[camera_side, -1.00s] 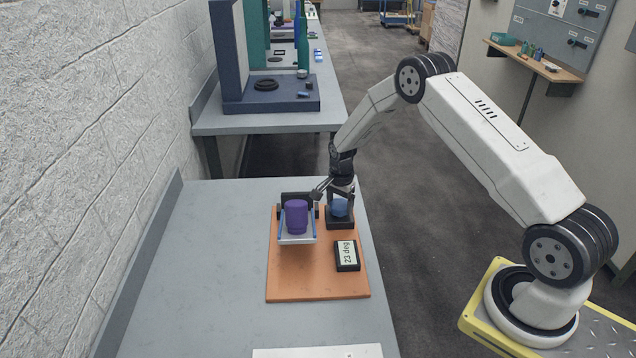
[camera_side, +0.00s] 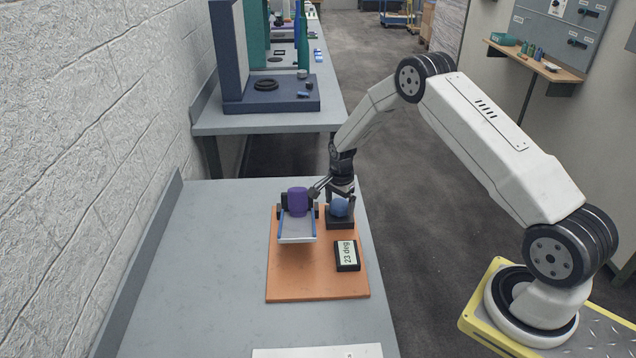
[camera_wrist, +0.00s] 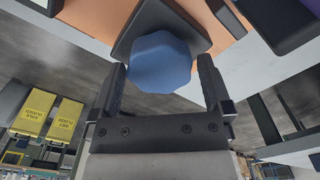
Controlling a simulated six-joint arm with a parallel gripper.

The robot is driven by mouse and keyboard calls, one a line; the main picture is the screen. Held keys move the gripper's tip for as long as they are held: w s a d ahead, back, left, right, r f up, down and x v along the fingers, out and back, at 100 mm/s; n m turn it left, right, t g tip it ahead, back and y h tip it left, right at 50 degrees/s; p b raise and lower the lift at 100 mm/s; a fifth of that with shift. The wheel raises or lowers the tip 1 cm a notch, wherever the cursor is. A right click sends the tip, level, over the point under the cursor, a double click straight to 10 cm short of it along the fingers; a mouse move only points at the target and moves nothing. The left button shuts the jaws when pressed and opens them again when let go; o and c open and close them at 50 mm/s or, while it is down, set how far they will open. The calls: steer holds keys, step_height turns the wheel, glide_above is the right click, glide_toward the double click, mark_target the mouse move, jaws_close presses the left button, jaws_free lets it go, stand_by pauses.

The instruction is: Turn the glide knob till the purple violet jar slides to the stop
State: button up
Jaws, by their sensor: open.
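The purple violet jar (camera_side: 297,201) stands upright at the far end of a small tilted tray with blue side rails (camera_side: 297,228), against the dark stop (camera_side: 284,200). The blue faceted glide knob (camera_side: 339,208) sits on a black block (camera_side: 340,222) to the right of the tray. It also shows in the wrist view (camera_wrist: 159,62). My gripper (camera_side: 341,193) is just above the knob. In the wrist view its open fingers (camera_wrist: 160,85) stand on either side of the knob, with visible gaps. The display (camera_side: 347,255) reads 23 deg.
The orange board (camera_side: 300,280) carries the tray, knob block and display. It lies on a grey table (camera_side: 210,270) with free room to the left. A white sheet (camera_side: 318,352) lies at the front edge.

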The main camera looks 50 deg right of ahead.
steer(key=shift+r, duration=0.1)
steer(key=shift+r, duration=3.85)
steer(key=shift+s+a+r+n, duration=0.1)
steer(key=shift+a+r+n, duration=0.2)
steer(key=shift+a+r, duration=0.05)
steer(key=s+a+r+n+t, duration=0.1)
steer(key=s+a+r+n, duration=0.4)
steer(key=s+a+n, duration=0.3)
steer(key=s+a+r+n+t, duration=0.1)
steer(key=s+a+r+n, duration=0.4)
steer(key=s, duration=0.8)
steer(key=a+n, duration=0.3)
steer(key=n, duration=0.1)
steer(key=shift+s+t, duration=0.25)
steer(key=shift+t, duration=0.05)
